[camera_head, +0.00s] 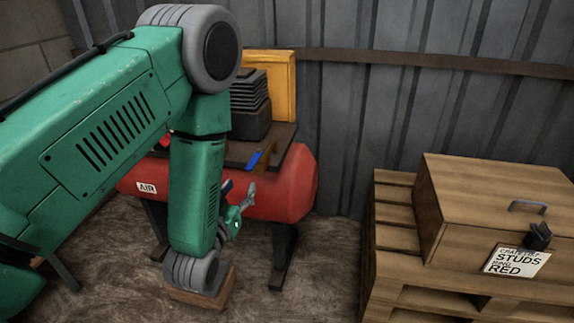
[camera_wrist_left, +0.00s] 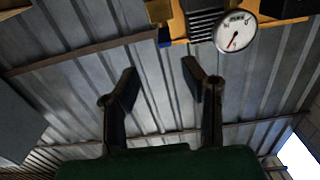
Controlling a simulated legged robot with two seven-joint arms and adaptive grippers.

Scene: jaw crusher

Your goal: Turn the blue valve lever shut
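The blue valve lever (camera_head: 255,160) sits on top of the red air tank (camera_head: 285,185), at the right end of the dark plate. My left gripper (camera_head: 245,203) is in front of the tank, below the lever and apart from it, partly hidden by my green arm. In the left wrist view its two dark fingers (camera_wrist_left: 159,68) are spread with nothing between them. My right gripper is in neither view.
A round white gauge (camera_wrist_left: 236,32) shows at the upper right of the wrist view. A wooden crate (camera_head: 500,190) on a pallet (camera_head: 395,240) stands at the right. A corrugated wall (camera_head: 345,110) is behind the tank. Floor between tank and pallet is clear.

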